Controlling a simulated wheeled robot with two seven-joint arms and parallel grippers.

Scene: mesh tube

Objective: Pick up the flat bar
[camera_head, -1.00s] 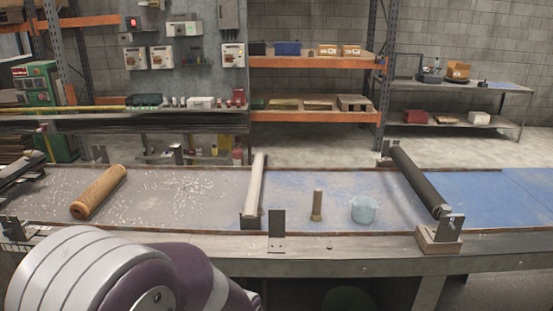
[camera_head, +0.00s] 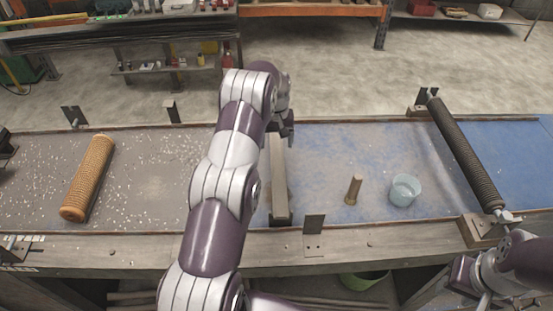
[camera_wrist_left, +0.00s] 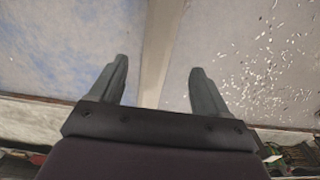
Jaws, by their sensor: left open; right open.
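The flat bar (camera_head: 279,190) is a long beige-grey bar lying across the grey-and-blue bench, just right of my left arm in the head view. Its far part is hidden by my left gripper (camera_head: 286,132). In the left wrist view, the bar (camera_wrist_left: 157,50) runs between the two spread fingers of my left gripper (camera_wrist_left: 160,66). The gripper is open, with a gap to the bar on both sides; I cannot tell its height above it. My right gripper (camera_head: 464,284) is at the lower right, open, partly visible and away from the bar.
A small brown peg (camera_head: 354,190) and a light blue cup (camera_head: 404,190) stand right of the bar. A dark roller (camera_head: 464,150) lies further right. An orange mesh tube (camera_head: 88,178) lies at left among white scraps. An upright metal bracket (camera_head: 314,238) stands at the front edge.

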